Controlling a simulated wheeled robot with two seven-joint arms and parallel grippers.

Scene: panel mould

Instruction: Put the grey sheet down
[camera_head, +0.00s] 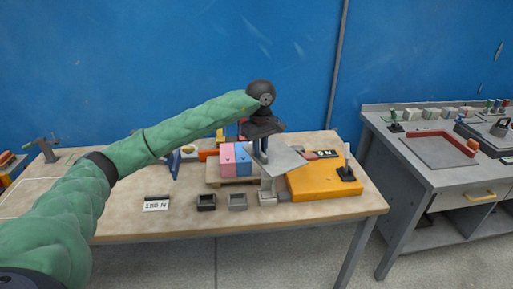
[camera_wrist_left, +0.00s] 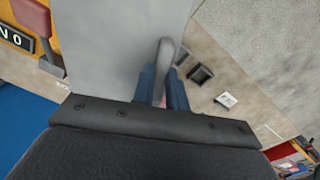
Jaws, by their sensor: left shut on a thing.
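The grey sheet (camera_head: 286,160) is a flat, pale plate above the workbench, overlapping the left part of the orange machine in the head view. In the left wrist view the grey sheet (camera_wrist_left: 115,50) fills the upper middle. My left gripper (camera_head: 263,156) points down and is shut on the sheet's grey handle; its blue fingers (camera_wrist_left: 163,88) close around that handle. A grey post-like part (camera_head: 267,186) shows beneath the sheet; I cannot tell if the sheet touches it. My right gripper is not in view.
Pink and blue blocks (camera_head: 235,158) stand left of the sheet. Two small square trays (camera_head: 206,202) and a "150 N" card (camera_head: 156,205) lie near the front edge. A grey side bench (camera_head: 430,165) stands at the right.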

